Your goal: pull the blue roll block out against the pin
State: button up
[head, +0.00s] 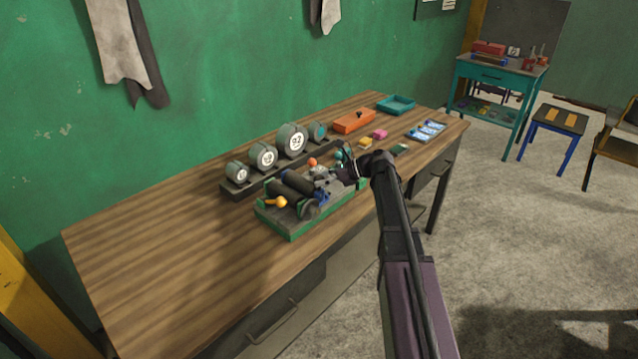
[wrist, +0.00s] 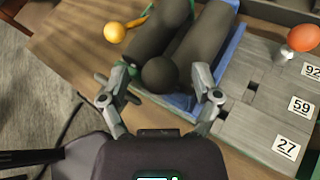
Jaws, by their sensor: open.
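The blue roll block (wrist: 235,44) shows as blue edging around two dark rolls (wrist: 198,45) in the wrist view. A dark round knob (wrist: 160,73) sits at the near end of the rolls. My gripper (wrist: 159,80) is open, with one finger on each side of the knob; I cannot tell if either finger touches it. An orange ball (wrist: 303,37) on a short metal stem stands right of the block, on a grey part. I cannot tell for sure which part is the pin. In the head view my gripper (head: 349,172) is over the right side of the green-edged fixture (head: 292,234).
A yellow ball (wrist: 115,33) is left of the rolls. Number plates (wrist: 286,147) lie on the right. Behind the fixture is a row of round gauges (head: 292,140). An orange box (head: 354,121) and a teal tray (head: 397,105) stand farther back. The table's left side is clear.

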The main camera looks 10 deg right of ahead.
jog(key=shift+a+f, duration=0.15)
jog(key=shift+a, duration=0.15)
grip_shut()
jog(key=w+d, duration=0.1)
jog(key=d, duration=0.1)
jog(key=w+d, duration=0.2)
jog(key=shift+w+d, duration=0.2)
jog(key=shift+d, duration=0.1)
grip_release()
jog(key=shift+s+a, duration=0.1)
jog(key=shift+a, duration=0.05)
dwell(0.4)
